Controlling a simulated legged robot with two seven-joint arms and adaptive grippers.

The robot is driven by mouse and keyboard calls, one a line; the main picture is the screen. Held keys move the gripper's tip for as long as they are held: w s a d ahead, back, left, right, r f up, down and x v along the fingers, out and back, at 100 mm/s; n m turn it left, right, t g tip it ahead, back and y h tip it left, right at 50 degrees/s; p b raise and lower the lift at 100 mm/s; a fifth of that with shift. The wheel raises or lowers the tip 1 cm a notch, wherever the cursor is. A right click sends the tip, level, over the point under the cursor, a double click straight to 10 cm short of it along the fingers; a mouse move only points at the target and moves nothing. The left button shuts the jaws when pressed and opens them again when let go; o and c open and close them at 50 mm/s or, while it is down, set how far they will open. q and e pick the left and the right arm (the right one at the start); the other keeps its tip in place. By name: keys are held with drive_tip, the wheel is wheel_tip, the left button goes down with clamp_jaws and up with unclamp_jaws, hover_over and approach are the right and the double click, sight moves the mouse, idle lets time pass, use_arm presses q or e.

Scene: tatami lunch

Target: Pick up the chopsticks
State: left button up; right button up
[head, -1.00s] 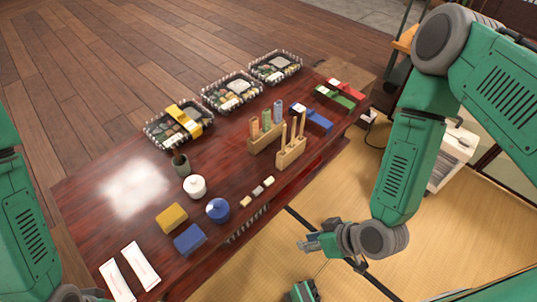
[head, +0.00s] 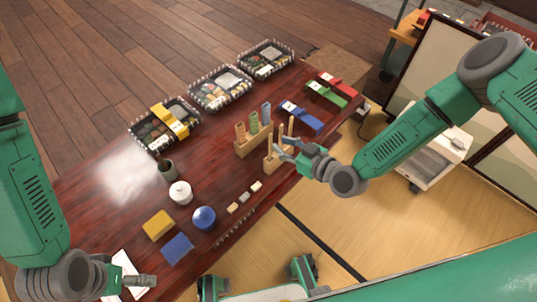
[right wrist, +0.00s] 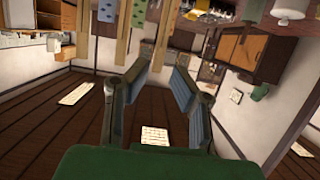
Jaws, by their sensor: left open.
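Pale wooden chopsticks (head: 281,128) stand upright in a light wooden holder (head: 271,164) near the table's front edge. The right wrist view shows them upside down, as tan sticks (right wrist: 125,38) hanging from the top. My right gripper (head: 279,149) is open at the holder's right side. In the right wrist view its two fingers (right wrist: 160,80) are spread with nothing gripped between them. In the head view it partly hides the holder and chopsticks, and I cannot tell whether it touches them. My left gripper (head: 148,281) is open, low over the white paper sleeves (head: 122,264), partly hiding them.
A second rack (head: 252,143) with coloured upright pieces stands just behind. A blue folded band (head: 303,117) lies to the right. Lunch boxes (head: 220,88) line the far edge. A white pot (head: 180,192) and blue pot (head: 204,217) stand left. Small rests (head: 244,197) lie in front.

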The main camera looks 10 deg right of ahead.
sight(271, 140)
drive_tip(key=x, duration=0.1)
drive_tip(key=b+x, duration=0.1)
drive_tip(key=x, duration=0.1)
drive_tip(key=b+x, duration=0.1)
drive_tip(key=x, duration=0.1)
drive_tip(key=shift+w+a+f, duration=0.1)
drive_tip(key=shift+f, duration=0.25)
drive_tip(key=shift+a, duration=0.2)
drive_tip(key=shift+d, duration=0.25)
clamp_jaws()
use_arm(q)
drive_tip(key=shift+d+f, duration=0.25)
drive_tip(key=shift+f, duration=0.25)
drive_tip(key=shift+d+f, duration=0.25)
drive_tip(key=shift+f, duration=0.2)
use_arm(e)
drive_tip(key=shift+d, duration=0.2)
